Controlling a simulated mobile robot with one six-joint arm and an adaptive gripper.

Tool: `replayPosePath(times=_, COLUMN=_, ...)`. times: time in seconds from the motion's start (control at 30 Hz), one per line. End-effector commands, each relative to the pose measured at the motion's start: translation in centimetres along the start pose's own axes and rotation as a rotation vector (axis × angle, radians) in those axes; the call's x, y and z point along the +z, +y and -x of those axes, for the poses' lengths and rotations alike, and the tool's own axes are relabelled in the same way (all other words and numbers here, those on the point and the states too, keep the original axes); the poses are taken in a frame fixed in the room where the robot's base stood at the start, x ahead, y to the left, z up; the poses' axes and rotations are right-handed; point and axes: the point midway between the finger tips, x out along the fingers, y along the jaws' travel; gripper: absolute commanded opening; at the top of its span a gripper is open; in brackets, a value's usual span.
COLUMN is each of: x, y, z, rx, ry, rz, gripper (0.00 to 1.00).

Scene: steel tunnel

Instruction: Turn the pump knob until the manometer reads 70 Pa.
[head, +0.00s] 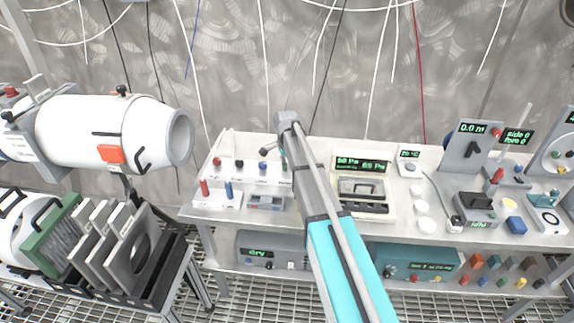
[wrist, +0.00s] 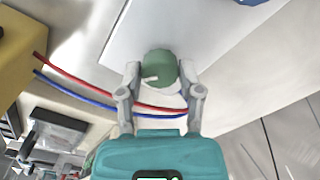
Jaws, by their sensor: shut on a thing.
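In the wrist view, a round green knob (wrist: 159,66) with a short white mark sits on a pale panel. My gripper (wrist: 160,76) is shut on it, one finger on each side. A cream instrument (head: 361,207) with a green-lit display (head: 361,164) stands right of my arm. The small display text shows Pa values; the right one looks like 69 Pa, but it is hard to read.
Red and blue tubes (wrist: 100,97) run from a tan box (wrist: 22,45) past the gripper fingers. A white rack (head: 245,170) with coloured knobs stands left of my arm. White discs (head: 423,208) and other instruments crowd the bench to the right.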

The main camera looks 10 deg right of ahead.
Motion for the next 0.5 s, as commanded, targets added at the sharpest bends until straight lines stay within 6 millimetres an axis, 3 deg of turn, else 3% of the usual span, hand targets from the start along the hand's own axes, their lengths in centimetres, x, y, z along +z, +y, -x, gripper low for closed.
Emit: replayPosePath(times=0.5, x=0.09, y=0.29, z=-0.05, rx=0.006, ry=-0.002, rz=-0.19, gripper=0.0)
